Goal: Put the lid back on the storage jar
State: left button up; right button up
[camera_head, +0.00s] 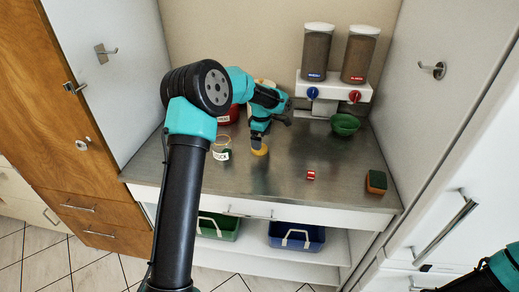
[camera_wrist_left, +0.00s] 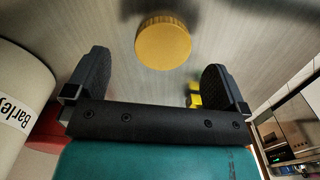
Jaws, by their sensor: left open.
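The round yellow lid (camera_head: 260,151) lies on the metal worktop. In the left wrist view the lid (camera_wrist_left: 163,43) shows just beyond my open fingers, roughly centred between them and apart from both. My left gripper (camera_wrist_left: 155,62) is open and empty; in the head view it points down just above the lid (camera_head: 258,139). A small clear jar (camera_head: 221,149) with a white label stands left of the lid, its top without a lid. Part of my right arm shows at the bottom right of the head view; its jaws cannot be made out.
A cream canister marked Barley (camera_wrist_left: 22,110) stands close on the left in the wrist view. A red canister (camera_head: 230,114) is behind the jar. A green bowl (camera_head: 344,124), a small red item (camera_head: 311,174), a sponge (camera_head: 376,181) and two dispensers (camera_head: 337,88) are to the right.

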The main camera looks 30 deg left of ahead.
pick_arm(q)
jog(key=f, duration=0.4)
jog(key=shift+s+f, duration=0.1)
jog(key=shift+s, duration=0.15)
jog(key=c, duration=1)
jog(key=shift+r, duration=1.8)
jog(key=s+d, duration=0.2)
jog(key=s, duration=0.2)
jog(key=s+d+r, duration=0.1)
jog(key=s+d, duration=0.2)
jog(key=s, duration=0.2)
jog(key=s+d, duration=0.3)
jog(key=s, duration=0.1)
jog(key=shift+s+d+r, duration=0.1)
jog(key=shift+s+r, duration=0.1)
jog(key=shift+s, duration=0.15)
